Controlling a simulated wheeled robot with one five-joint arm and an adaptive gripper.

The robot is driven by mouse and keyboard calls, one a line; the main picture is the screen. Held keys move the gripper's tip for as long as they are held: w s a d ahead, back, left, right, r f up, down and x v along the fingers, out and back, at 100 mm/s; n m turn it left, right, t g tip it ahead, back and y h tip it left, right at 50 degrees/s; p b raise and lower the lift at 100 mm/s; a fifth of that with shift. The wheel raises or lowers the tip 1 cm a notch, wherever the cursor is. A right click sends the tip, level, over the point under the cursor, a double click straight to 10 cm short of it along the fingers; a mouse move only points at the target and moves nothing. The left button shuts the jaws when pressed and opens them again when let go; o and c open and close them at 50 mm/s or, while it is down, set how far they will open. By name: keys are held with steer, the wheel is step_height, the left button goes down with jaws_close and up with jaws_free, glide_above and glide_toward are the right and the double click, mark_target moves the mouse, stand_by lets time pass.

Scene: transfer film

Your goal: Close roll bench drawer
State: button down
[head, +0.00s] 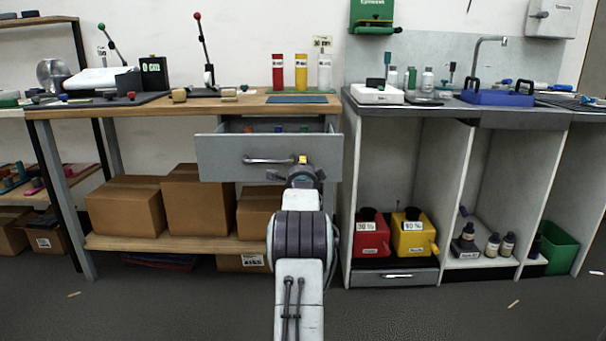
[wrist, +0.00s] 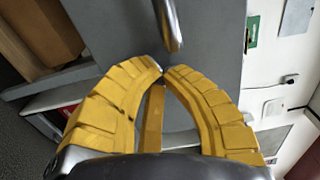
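The roll bench drawer (head: 225,155) stands pulled out under the left wooden bench (head: 160,108), with small coloured items showing inside. Its grey front has a metal bar handle (head: 262,160). My gripper (head: 303,161) is in front of the right part of the drawer front, by the handle's right end. In the wrist view, the yellow fingertips (wrist: 164,71) come together with almost no gap and hold nothing. The handle (wrist: 170,28) shows just beyond the tips, outside the fingers, against the grey drawer front (wrist: 212,45). I cannot tell whether the tips touch the drawer.
Cardboard boxes (head: 126,207) stand on the bench's lower shelf. To the right, the grey-topped bench (head: 425,111) holds a red container (head: 370,238) and a yellow container (head: 413,236) above a low closed drawer (head: 396,277). The floor in front is mostly clear.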

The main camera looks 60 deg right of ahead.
steer(key=shift+w+d+b, duration=0.25)
steer(key=shift+d+b, duration=0.15)
steer(key=shift+b, duration=0.15)
steer(key=shift+d+r, duration=0.1)
